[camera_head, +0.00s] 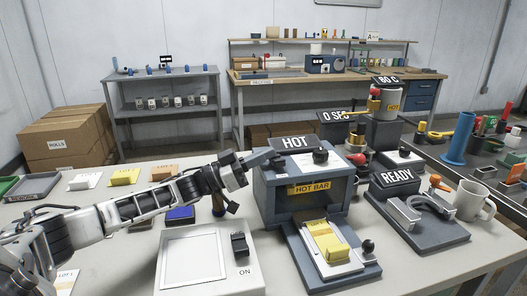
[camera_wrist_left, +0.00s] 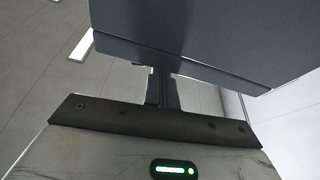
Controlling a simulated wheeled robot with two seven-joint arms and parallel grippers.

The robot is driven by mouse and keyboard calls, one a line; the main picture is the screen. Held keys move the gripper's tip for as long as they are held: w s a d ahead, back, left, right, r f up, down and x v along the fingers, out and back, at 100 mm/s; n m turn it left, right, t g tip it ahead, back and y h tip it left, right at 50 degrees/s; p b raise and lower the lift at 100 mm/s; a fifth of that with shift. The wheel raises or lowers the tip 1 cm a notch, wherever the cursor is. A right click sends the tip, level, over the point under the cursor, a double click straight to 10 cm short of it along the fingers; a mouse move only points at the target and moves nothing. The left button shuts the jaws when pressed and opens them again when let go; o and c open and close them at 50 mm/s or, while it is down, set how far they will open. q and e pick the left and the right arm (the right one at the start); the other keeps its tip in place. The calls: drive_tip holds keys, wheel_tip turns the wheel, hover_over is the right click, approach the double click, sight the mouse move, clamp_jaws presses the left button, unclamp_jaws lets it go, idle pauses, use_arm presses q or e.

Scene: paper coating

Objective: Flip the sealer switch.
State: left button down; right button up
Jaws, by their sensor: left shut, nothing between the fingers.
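The sealer (camera_head: 272,203) is a blue-grey box labelled HOT BAR, with a HOT sign (camera_head: 297,143) and a black knob (camera_head: 320,156) on top. A switch on its left side cannot be made out. My left gripper (camera_head: 262,158) is shut and empty, its tips at the sealer's upper left edge; contact cannot be told. In the left wrist view the shut fingers (camera_wrist_left: 162,85) point at a large dark blue-grey face (camera_wrist_left: 200,35), which hides their tips. My right gripper is out of view.
A yellow packet (camera_head: 326,240) lies on the sealer's front plate. A READY stand (camera_head: 425,228) and white mug (camera_head: 475,200) are to the right. Coloured blocks and cards lie at the left, including a yellow block (camera_head: 124,177). A 0 SEC sign (camera_head: 337,116) stands behind.

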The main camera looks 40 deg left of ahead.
use_arm(q)
drive_tip(key=r+p, duration=0.2)
drive_tip(key=r, duration=0.1)
drive_tip(key=r+p, duration=0.1)
drive_tip(key=p, duration=0.1)
drive_tip(key=shift+w+a+r, duration=0.2)
drive_tip(key=shift+w+a, duration=0.05)
drive_tip(key=shift+a, duration=0.05)
drive_tip(key=b+v, duration=0.2)
drive_tip(key=v, duration=0.8)
drive_tip(key=shift+f, duration=0.2)
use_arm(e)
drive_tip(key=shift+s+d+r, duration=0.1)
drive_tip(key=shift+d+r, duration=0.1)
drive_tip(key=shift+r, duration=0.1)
use_arm(q)
drive_tip(key=shift+d, duration=0.1)
